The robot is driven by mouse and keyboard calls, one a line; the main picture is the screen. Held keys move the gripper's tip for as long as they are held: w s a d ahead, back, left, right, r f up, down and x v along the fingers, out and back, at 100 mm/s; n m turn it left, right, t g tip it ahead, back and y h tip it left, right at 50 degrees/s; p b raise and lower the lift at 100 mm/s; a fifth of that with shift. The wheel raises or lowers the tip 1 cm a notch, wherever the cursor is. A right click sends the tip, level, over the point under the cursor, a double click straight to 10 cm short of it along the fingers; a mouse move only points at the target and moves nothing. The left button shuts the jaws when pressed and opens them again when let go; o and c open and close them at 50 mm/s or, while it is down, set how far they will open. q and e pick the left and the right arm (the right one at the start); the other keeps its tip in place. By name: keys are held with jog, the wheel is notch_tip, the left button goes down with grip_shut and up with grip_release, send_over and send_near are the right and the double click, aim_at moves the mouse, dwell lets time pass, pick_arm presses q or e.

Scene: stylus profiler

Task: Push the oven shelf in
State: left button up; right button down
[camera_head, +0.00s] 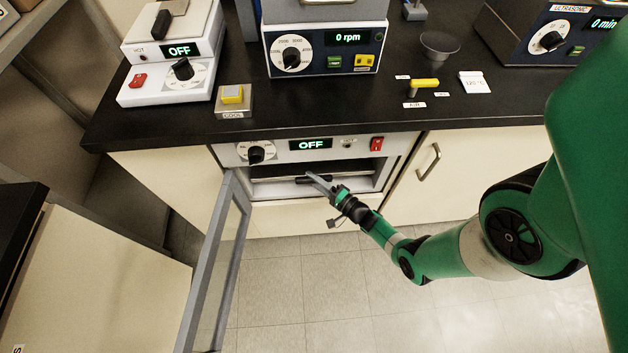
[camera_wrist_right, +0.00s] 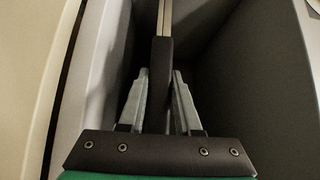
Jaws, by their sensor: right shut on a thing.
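The oven (camera_head: 340,150) is built into the bench front, and its glass door (camera_head: 218,265) hangs open to the left. The oven shelf (camera_head: 272,179) shows as a thin pale bar across the opening, with a dark grip at its middle. My right gripper (camera_head: 318,181) is at the oven mouth, shut on this grip. In the right wrist view, the dark grip (camera_wrist_right: 161,85) lies between the fingers of my right gripper (camera_wrist_right: 160,100), and a metal bar runs on beyond it. The shelf's depth inside the oven is hard to see. My left gripper is not in view.
The oven panel has a black knob (camera_head: 256,153), a display reading OFF (camera_head: 310,144) and a red switch (camera_head: 377,143). The black benchtop (camera_head: 300,109) above carries several instruments. A cabinet door with a handle (camera_head: 428,162) is right of the oven. The tiled floor (camera_head: 320,285) in front is clear.

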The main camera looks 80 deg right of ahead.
jog(key=shift+d+f, duration=0.1)
jog(key=c, duration=0.8)
grip_release()
jog(key=shift+c, duration=0.2)
jog(key=shift+o, duration=1.2)
jog(key=shift+d, duration=0.2)
jog(key=shift+a, duration=0.1)
jog(key=shift+s+a, duration=0.15)
jog(key=shift+s, duration=0.25)
jog(key=p+v, duration=0.3)
jog(key=v, duration=0.7)
jog(key=shift+s+a, duration=0.25)
jog(key=shift+a, duration=0.05)
